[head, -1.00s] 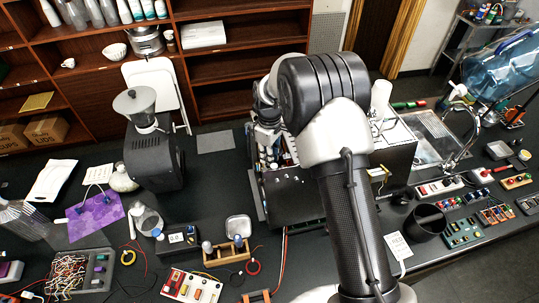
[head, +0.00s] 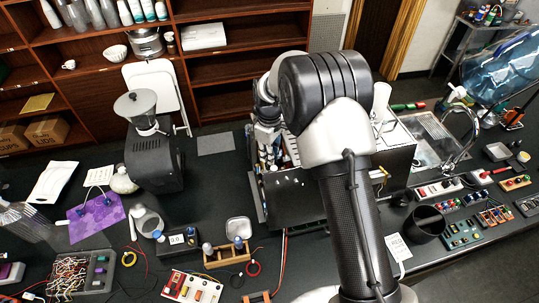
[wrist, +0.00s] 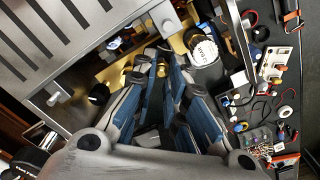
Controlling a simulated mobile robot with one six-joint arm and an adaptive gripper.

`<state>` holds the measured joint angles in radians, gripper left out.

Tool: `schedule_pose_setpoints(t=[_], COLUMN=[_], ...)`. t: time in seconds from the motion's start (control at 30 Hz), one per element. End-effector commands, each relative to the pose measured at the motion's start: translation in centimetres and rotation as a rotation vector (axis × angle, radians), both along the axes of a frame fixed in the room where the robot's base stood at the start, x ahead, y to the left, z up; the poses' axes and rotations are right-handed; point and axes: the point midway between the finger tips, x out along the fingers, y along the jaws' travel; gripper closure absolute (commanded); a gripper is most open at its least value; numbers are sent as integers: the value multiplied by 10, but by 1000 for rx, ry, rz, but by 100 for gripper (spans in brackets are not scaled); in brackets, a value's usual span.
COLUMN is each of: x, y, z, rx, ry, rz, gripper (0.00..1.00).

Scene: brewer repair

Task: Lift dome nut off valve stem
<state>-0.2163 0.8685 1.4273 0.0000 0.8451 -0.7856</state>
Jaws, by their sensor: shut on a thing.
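The open brewer (head: 300,196) stands on the dark bench, with its inner parts exposed at the top. My gripper (head: 267,136) reaches down into its left side, partly covered by my own arm. In the wrist view my gripper (wrist: 162,68) has its blue-padded fingers close together over brass-coloured parts inside the brewer. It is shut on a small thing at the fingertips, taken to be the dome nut. The fingers mostly hide that nut and the valve stem, so I cannot tell whether the two are apart.
A slotted steel panel (wrist: 60,45) lies close to the left of the fingers. A black grinder (head: 153,160) stands left of the brewer. Electrical parts crowd the front bench.

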Motion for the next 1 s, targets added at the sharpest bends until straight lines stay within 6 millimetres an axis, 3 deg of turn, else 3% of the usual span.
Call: schedule_pose_setpoints(t=[1.0], x=[0], y=[0], z=[37], rx=[0], ry=[0], rz=[0], gripper=[100])
